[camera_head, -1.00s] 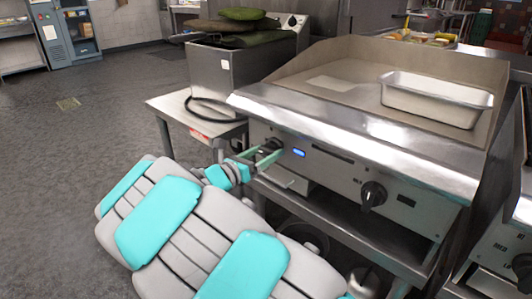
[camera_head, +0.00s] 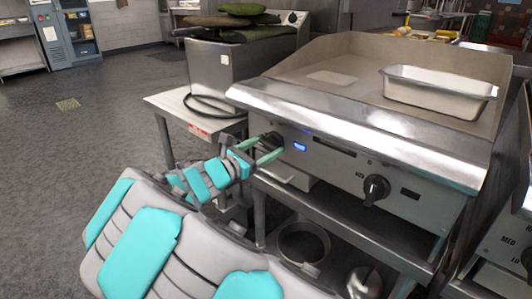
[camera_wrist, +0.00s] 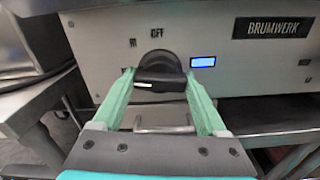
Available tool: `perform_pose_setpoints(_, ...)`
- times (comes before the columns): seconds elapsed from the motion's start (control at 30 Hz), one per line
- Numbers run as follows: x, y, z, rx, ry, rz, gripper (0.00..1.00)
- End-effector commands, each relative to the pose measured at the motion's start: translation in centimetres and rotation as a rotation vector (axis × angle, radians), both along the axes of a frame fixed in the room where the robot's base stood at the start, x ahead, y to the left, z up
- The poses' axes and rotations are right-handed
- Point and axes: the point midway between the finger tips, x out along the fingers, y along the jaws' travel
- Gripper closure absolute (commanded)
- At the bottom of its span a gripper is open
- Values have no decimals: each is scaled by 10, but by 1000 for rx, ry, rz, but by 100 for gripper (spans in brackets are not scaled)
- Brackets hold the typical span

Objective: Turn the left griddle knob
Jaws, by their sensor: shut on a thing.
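The griddle (camera_head: 400,199) has a steel front panel with two black knobs. The left knob (camera_wrist: 160,68) sits beside a lit blue display, with the marking OFF above it in the wrist view. It also shows at the left end of the panel in the head view (camera_head: 271,140). My gripper (camera_head: 262,152) reaches it from the front, and its two green fingers (camera_wrist: 160,84) stand on either side of the knob, shut on it. A pale pointer line shows at the knob's lower left in the wrist view.
The right knob (camera_head: 376,188) is farther along the panel. A steel pan (camera_head: 440,92) stands on the griddle top. A small side table (camera_head: 168,104) with a steel fryer-like box (camera_head: 215,75) is at the left. Below the griddle is a shelf with pots (camera_head: 303,243). Open floor lies left.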

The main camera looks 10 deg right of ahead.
Motion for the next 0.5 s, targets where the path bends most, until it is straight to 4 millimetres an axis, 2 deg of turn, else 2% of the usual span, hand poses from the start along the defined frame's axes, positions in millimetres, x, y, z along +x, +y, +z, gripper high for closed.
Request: perform_pose_setpoints(0.5, 0, 0, -4, 286, -400, 2, 81)
